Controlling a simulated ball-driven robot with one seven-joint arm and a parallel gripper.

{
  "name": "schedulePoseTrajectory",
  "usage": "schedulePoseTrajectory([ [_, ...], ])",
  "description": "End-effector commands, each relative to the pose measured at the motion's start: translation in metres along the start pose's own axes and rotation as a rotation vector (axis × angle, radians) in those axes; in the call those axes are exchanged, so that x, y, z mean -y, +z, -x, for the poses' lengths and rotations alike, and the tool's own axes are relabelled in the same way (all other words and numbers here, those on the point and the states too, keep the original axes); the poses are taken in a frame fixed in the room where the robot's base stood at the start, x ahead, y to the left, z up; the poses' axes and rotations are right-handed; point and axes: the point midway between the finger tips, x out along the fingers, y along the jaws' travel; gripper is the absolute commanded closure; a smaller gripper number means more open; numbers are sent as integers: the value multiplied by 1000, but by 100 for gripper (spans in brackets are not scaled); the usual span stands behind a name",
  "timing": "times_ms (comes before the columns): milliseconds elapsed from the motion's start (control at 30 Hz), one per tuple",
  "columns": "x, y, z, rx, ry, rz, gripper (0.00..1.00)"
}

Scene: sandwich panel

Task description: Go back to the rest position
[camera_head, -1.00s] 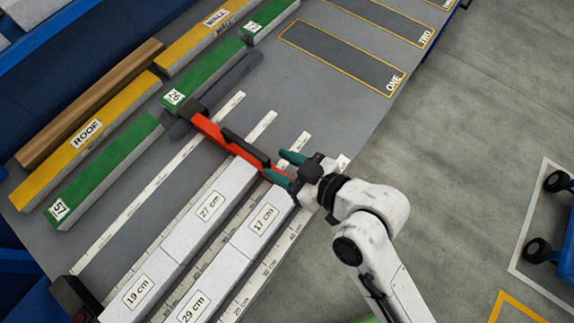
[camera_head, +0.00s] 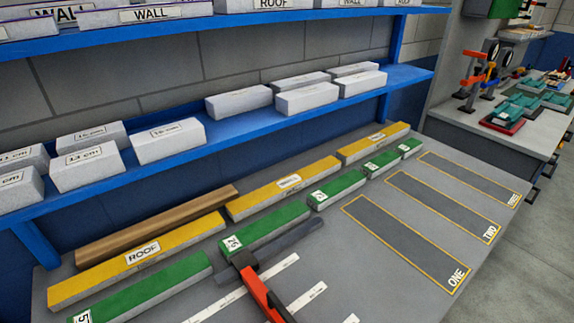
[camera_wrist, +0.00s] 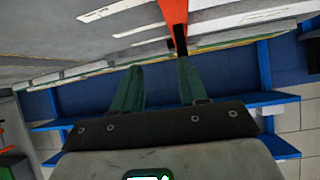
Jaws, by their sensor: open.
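My gripper (camera_wrist: 160,68) shows in the wrist view with its two green fingers spread apart and nothing between them. A red-orange clamp with dark ends (camera_wrist: 174,14) lies beyond the fingertips, closest to the right finger; I cannot tell the exact gap. In the head view the clamp (camera_head: 263,294) lies on the grey workbench (camera_head: 345,262), its dark jaw beside the green block marked 26 (camera_head: 263,229). Its near end is cut off by the bottom edge. My arm and gripper are outside the head view.
Yellow blocks (camera_head: 285,187) and a brown wooden bar (camera_head: 157,225) line the bench's back. A blue shelf (camera_head: 235,128) with white blocks (camera_head: 168,141) stands behind. Outlined areas ONE (camera_head: 408,240), TWO (camera_head: 440,205) and a third are empty. A second bench (camera_head: 500,137) stands at right.

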Motion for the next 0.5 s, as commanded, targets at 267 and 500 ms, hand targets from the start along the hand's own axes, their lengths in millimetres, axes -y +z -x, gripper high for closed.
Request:
schedulePoseTrajectory([
  [267, -81, 59, 49, 384, 261, -261, 57],
  [500, -88, 126, 96, 653, 376, -436, 57],
])
